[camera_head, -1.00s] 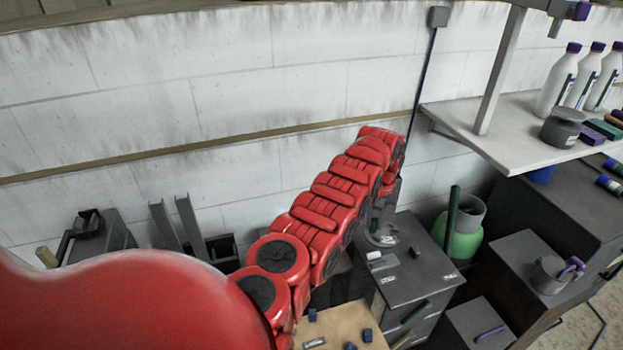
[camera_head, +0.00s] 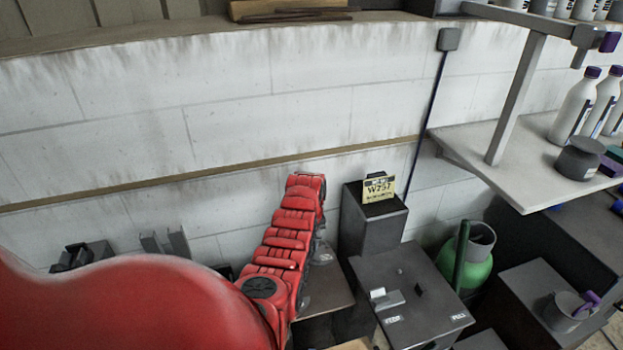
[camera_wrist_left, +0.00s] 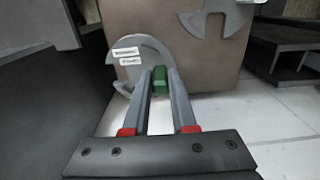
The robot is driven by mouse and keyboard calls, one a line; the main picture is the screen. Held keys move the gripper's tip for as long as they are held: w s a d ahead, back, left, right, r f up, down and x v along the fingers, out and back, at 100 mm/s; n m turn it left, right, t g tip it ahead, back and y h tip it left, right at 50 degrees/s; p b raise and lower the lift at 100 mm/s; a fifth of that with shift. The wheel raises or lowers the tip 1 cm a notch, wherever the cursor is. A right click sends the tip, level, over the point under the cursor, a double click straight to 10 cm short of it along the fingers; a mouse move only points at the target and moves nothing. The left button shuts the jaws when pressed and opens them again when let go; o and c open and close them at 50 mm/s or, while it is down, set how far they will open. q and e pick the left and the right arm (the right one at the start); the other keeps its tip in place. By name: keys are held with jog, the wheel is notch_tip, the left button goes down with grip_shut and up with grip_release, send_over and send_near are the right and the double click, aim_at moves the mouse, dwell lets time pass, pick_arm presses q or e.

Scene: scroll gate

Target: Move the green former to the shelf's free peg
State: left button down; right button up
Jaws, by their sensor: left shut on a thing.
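My left gripper (camera_wrist_left: 161,80) is shut on a small green piece (camera_wrist_left: 160,82), which I take as the green former, in the left wrist view. A curved grey plate (camera_wrist_left: 133,52) with two white labels sits right behind the fingertips; I cannot tell if it is joined to the green piece. In the head view my left arm reaches in from the lower left, and its own links hide the gripper and the former. I cannot make out a free peg. My right gripper is not in view.
A brown box (camera_wrist_left: 165,22) with another grey hooked shape (camera_wrist_left: 217,18) stands beyond the gripper. A grey block with a yellow sign (camera_head: 378,189), a grey cabinet (camera_head: 415,280) and a green container (camera_head: 468,262) stand right of the arm. A pale shelf (camera_head: 475,145) holds bottles.

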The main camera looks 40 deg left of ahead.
pick_arm(q)
jog(key=shift+w+a+f+b, duration=0.1)
jog(key=shift+f+b, duration=0.15)
jog(key=shift+f, duration=0.35)
jog(key=shift+w+a+f+b, duration=0.1)
jog(key=shift+f+b, duration=0.15)
jog(key=shift+f, duration=0.3)
jog(key=shift+f+b, duration=0.3)
jog(key=shift+f, duration=0.1)
jog(key=shift+d+f+b, duration=0.1)
jog(key=shift+f+b, duration=0.5)
jog(key=shift+f, duration=0.05)
jog(key=shift+f+b, duration=0.55)
jog(key=shift+f, duration=0.2)
jog(key=shift+r, duration=0.1)
jog(key=shift+f, duration=0.3)
jog(key=c, duration=0.6)
grip_release()
jog(key=shift+s, duration=0.1)
jog(key=shift+c, duration=0.2)
